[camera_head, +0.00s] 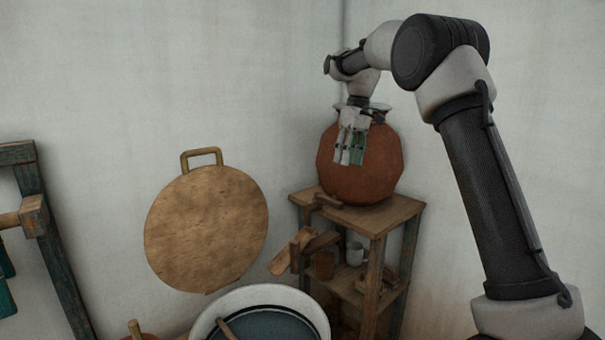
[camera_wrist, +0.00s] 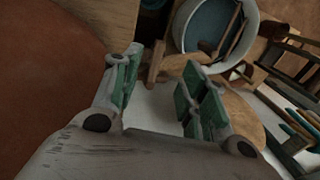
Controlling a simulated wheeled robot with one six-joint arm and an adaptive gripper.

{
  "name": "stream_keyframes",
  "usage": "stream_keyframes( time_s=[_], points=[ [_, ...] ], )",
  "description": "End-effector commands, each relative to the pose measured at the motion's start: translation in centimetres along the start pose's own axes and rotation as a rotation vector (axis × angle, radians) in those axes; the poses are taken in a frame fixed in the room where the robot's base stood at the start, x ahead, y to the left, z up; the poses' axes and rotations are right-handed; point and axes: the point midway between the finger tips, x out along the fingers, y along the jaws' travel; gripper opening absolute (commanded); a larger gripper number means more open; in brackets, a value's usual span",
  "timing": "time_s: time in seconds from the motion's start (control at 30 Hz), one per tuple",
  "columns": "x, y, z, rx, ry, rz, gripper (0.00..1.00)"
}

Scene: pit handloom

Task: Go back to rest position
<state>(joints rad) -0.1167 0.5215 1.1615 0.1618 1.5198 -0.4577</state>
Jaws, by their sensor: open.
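My gripper (camera_head: 351,150) hangs in front of a round terracotta pot (camera_head: 362,178) in the head view, with its fingers pointing down. The fingers are apart and nothing is between them. In the wrist view my gripper (camera_wrist: 160,88) shows two fingers with green pads, spread wide. The pot also fills the left side of the wrist view (camera_wrist: 40,80), close beside the left finger. I cannot tell whether they touch.
The pot stands on a wooden shelf stand (camera_head: 392,216) in the corner; cups (camera_head: 355,253) sit lower. A round wooden board (camera_head: 207,228) is against the wall. A white-rimmed basin (camera_head: 318,313) stands in front. A wooden frame (camera_head: 50,250) is at left.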

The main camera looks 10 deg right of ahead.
Motion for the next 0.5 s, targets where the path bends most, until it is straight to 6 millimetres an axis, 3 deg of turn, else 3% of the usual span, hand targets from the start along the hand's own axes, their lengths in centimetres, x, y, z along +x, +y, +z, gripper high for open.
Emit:
stream_keyframes(
  time_s=[0.1, 0.23, 0.37, 0.5],
  points=[
    [-3.3, -1.5, 4.9, 0.066, 0.048, 0.042, 0.43],
    [-5.5, -3.3, 11.4, 0.158, 0.105, 0.092, 0.43],
    [-6.1, -5.4, 18.3, 0.243, 0.165, 0.139, 0.43],
    [-4.9, -7.7, 25.6, 0.333, 0.233, 0.184, 0.43]
  ],
)
